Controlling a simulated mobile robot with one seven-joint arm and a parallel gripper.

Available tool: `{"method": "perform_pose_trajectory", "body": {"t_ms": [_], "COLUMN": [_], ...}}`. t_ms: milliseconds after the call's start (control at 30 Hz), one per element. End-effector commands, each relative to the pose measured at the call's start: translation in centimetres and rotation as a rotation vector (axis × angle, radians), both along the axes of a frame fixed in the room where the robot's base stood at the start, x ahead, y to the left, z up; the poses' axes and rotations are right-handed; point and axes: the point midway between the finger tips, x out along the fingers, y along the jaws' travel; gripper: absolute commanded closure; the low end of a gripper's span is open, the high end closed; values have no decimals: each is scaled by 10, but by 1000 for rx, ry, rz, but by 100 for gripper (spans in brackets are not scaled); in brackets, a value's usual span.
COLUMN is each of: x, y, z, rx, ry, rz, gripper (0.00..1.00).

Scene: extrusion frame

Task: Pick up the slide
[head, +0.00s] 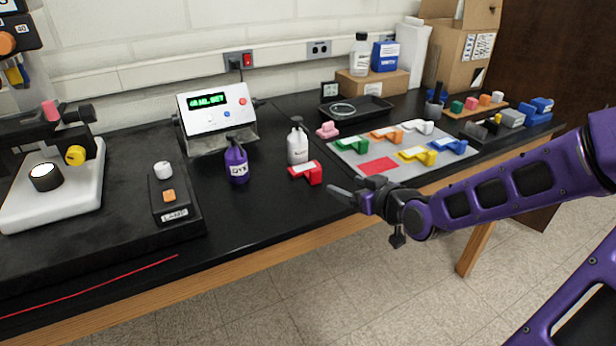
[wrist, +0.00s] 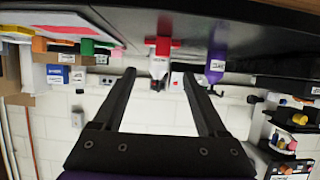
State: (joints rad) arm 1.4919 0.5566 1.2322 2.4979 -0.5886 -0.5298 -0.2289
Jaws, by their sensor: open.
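No object is plainly marked as the slide. The likeliest is a red block-shaped piece (head: 305,172) with a pale top, lying on the black bench in front of a white bottle. In the upside-down wrist view the red piece (wrist: 162,43) lies ahead, lined up between the fingers. My gripper (head: 345,194) is open and empty, right of and nearer than the red piece at the bench's front edge. In the wrist view both fingers of my gripper (wrist: 159,73) show apart, with nothing between them.
The white bottle (head: 297,145) and a purple bottle (head: 236,163) stand close behind and left of the red piece. A grey mat (head: 345,158) at right holds several coloured pieces and a bare red patch (head: 378,166). A pink piece (head: 328,130) sits behind. Bench front is clear.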

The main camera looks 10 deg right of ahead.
Motion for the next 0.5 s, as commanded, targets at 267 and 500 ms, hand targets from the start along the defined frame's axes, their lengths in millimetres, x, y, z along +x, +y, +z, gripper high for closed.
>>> {"method": "perform_pose_trajectory", "body": {"t_ms": [267,500], "x": [42,73], "y": [15,25], "z": [-22,-34], "rx": [1,1], "ry": [0,-1], "rz": [3,2], "gripper": [25,25]}}
